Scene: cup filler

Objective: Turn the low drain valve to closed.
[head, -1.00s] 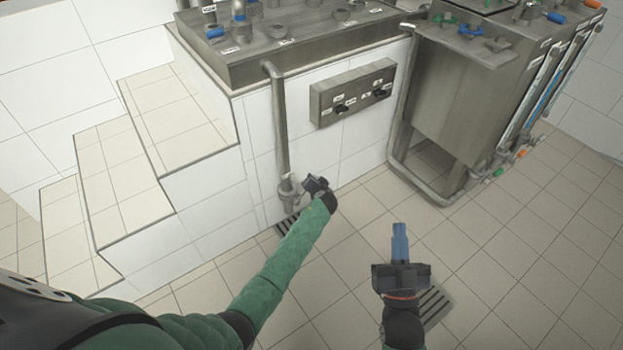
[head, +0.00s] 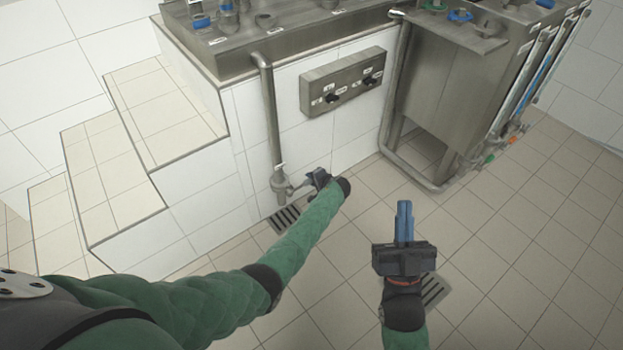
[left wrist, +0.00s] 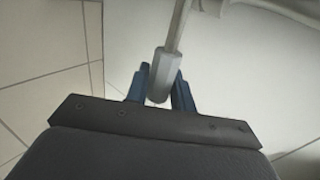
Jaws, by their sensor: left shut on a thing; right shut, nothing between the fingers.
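The low drain valve (head: 281,183) is a grey metal fitting at the bottom of a vertical pipe, near the floor beside the white tiled wall. My left gripper (head: 312,180) is just to the right of it, with my wrist further right. In the left wrist view, the valve's grey handle (left wrist: 160,76) has its thick end between the blue fingers of my left gripper (left wrist: 160,92), which is shut on it. The exact angle of the handle against the pipe is hard to tell. My right gripper (head: 404,212) is shut and empty, held over the open floor.
A floor drain grate (head: 283,219) lies below the valve, and another grate (head: 433,290) lies behind my right gripper. A control box (head: 342,83) is on the wall. Tiled steps (head: 120,185) rise at the left. A steel tank (head: 440,90) and its low pipe stand at the right.

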